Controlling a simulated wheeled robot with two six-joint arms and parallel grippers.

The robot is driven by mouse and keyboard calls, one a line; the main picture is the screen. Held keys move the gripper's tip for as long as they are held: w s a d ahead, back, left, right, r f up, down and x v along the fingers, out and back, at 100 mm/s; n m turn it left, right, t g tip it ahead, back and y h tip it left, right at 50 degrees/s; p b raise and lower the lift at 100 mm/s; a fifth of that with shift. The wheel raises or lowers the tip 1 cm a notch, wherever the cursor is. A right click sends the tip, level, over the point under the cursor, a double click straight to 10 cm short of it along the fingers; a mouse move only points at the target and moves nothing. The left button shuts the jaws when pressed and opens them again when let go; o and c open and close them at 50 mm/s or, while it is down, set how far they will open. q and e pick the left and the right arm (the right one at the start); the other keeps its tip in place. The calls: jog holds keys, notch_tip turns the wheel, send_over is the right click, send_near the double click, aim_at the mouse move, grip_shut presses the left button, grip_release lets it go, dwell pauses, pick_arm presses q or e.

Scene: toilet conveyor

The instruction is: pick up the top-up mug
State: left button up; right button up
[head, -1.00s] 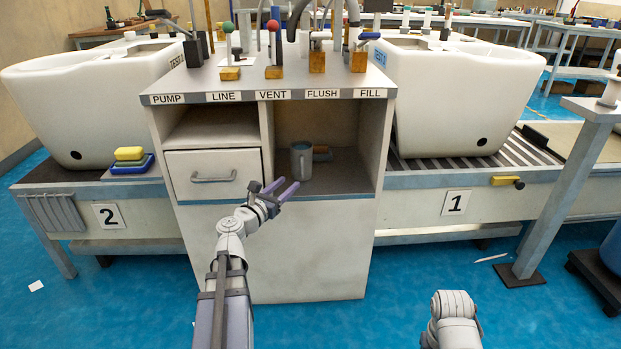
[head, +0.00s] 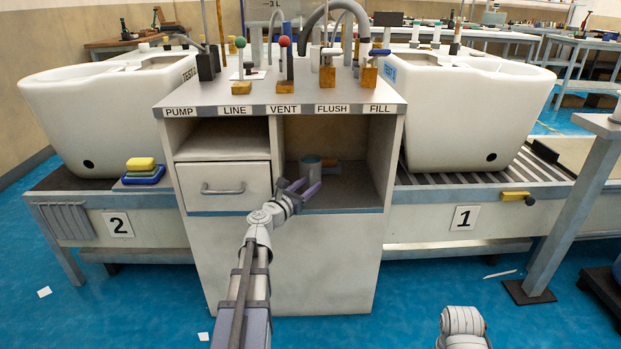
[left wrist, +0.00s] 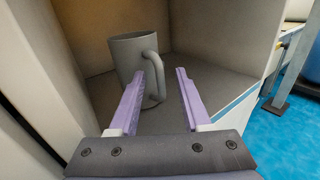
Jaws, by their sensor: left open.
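The grey mug (head: 309,166) stands upright on the floor of the open cubby in the control cabinet, partly hidden behind my left gripper. In the left wrist view the mug (left wrist: 128,60) is ahead and left of centre, with its handle (left wrist: 155,75) turned toward the right. My left gripper (head: 306,186) is open and empty at the mouth of the cubby. In the left wrist view its two purple fingers (left wrist: 167,72) point at the mug; the left finger overlaps the mug's lower part in the picture, and the handle lies between the fingers. Touching cannot be told.
A closed drawer (head: 223,187) with a bar handle is left of the cubby. The cubby's right wall (left wrist: 228,42) stands close.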

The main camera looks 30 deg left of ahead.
pick_arm(q)
jog(key=shift+w, duration=0.1)
jog(key=shift+c, duration=0.3)
grip_shut()
dwell(1.0)
